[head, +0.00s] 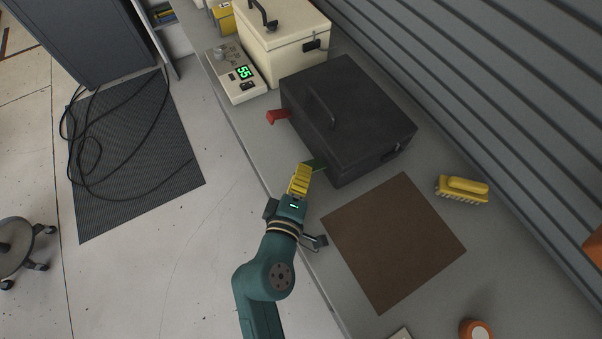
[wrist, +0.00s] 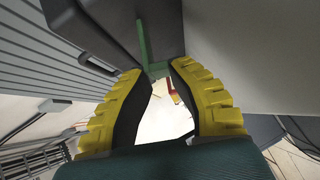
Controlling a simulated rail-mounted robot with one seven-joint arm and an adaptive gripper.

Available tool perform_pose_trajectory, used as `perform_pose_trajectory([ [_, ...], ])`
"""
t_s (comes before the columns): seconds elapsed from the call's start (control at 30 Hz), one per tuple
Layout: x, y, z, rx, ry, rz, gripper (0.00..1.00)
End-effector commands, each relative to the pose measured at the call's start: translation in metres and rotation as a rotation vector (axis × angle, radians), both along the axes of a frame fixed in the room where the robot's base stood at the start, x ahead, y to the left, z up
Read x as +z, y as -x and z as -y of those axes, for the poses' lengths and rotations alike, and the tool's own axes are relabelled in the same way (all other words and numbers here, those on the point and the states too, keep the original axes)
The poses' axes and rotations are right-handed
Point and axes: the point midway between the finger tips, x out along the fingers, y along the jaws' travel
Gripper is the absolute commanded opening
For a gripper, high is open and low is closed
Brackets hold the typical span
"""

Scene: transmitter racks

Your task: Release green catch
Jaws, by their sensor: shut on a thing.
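A black box (head: 345,115) with a handle on its lid stands on the bench. A red catch (head: 278,116) sticks out from its left side, and a green catch (head: 315,165) sits near its lower corner. My gripper (head: 303,172) is at the green catch, its yellow fingers partly covering it. In the wrist view the green catch (wrist: 145,45) hangs down the box side, and its lower end lies between the fingertips of my gripper (wrist: 157,72). The fingers are shut on that end. The red catch also shows small beyond them (wrist: 171,86).
A brown mat (head: 393,242) lies flat to the right of my gripper. A yellow brush (head: 463,189) lies beyond it. A cream case (head: 285,40) and a device reading 55 (head: 236,75) stand behind the black box. An orange round item (head: 475,329) is near the bottom edge.

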Motion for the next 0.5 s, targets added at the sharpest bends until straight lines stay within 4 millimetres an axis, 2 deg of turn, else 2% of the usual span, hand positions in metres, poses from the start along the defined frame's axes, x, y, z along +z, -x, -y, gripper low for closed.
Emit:
perform_pose_trajectory([
  [0.03,-0.0083,0.0012,0.0002,0.000,-0.001,-0.016,0.28],
  [0.13,-0.0076,0.0011,0.0003,0.000,-0.001,-0.015,0.46],
  [0.4,-0.0044,0.0013,-0.0001,0.000,-0.001,-0.009,0.46],
  [0.5,-0.0027,0.0087,-0.0020,0.001,-0.001,-0.009,0.46],
])
